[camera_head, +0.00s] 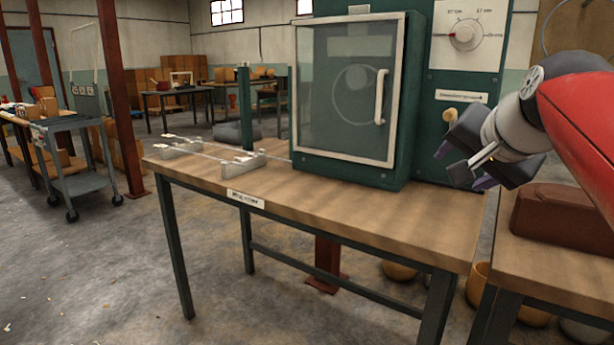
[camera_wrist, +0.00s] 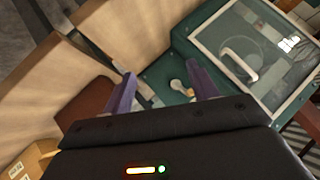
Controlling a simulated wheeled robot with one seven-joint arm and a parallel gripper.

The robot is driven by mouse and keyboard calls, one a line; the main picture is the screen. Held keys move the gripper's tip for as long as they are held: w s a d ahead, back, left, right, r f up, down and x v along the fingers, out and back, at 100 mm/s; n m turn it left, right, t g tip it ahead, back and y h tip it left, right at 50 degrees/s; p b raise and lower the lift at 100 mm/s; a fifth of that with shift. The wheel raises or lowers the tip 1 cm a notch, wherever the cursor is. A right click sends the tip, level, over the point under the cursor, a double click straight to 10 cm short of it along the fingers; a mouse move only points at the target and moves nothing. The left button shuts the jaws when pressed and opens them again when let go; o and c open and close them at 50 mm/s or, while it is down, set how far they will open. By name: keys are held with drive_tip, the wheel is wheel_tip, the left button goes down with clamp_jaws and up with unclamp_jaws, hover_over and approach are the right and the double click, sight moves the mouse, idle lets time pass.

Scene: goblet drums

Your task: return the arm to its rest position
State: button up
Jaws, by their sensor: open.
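My gripper (camera_head: 465,173) is at the right of the head view, in front of the green machine's control panel (camera_head: 468,40). It is raised above the right end of the wooden table (camera_head: 400,225). In the wrist view its two purple fingers (camera_wrist: 163,88) stand apart with nothing held between them. My red arm comes in from the right edge of the head view. Beyond the fingers in the wrist view is the machine's pale knob (camera_wrist: 178,88); it also shows just left of the gripper in the head view (camera_head: 450,116).
The green cabinet's glass door (camera_head: 350,90) is shut, with a white handle. A metal rail fixture (camera_head: 210,155) lies on the table's left. A brown block (camera_head: 565,215) sits on a second table below my arm. A grey cart (camera_head: 75,165) stands left. Orange drums (camera_head: 398,270) are underneath.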

drive_tip(key=s+a+f+n+g, duration=0.1)
drive_tip(key=s+a+f+n, duration=0.2)
drive_tip(key=s+f, duration=0.3)
drive_tip(key=s+a+f+n+g, duration=0.2)
drive_tip(key=s+f, duration=0.3)
drive_tip(key=f, duration=0.7)
drive_tip(key=s+a+f+n+g, duration=0.2)
drive_tip(key=s+f, duration=0.4)
drive_tip(key=f, duration=0.4)
drive_tip(key=shift+s+a+n, duration=0.35)
drive_tip(key=shift+a+n, duration=0.45)
